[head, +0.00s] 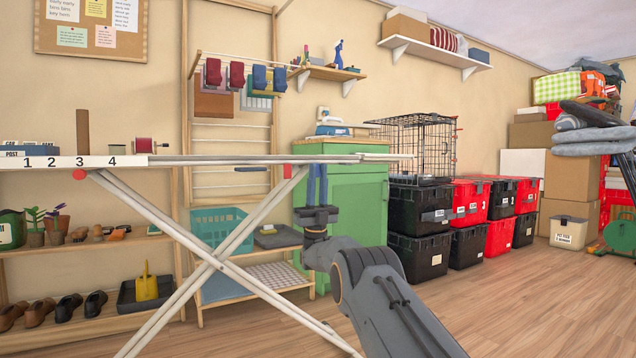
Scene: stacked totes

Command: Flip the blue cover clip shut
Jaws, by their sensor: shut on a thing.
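A long white ironing board (215,159) with crossed legs stands across the left and middle. My gripper (317,169) points straight up under its right part, with two narrow blue fingers close together. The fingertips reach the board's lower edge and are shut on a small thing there. I take it to be the blue cover clip, but it blends with the blue fingers, and its angle cannot be told. A red clip-like piece (287,171) hangs under the edge just left of my gripper. A round red piece (79,175) shows farther left.
A green cabinet (350,205) stands close behind my gripper. A blue-green basket (218,231) sits on a low rack to the left. Black and red totes (417,254) are stacked at right, with a wire cage (420,148) on top. The wooden floor at front right is clear.

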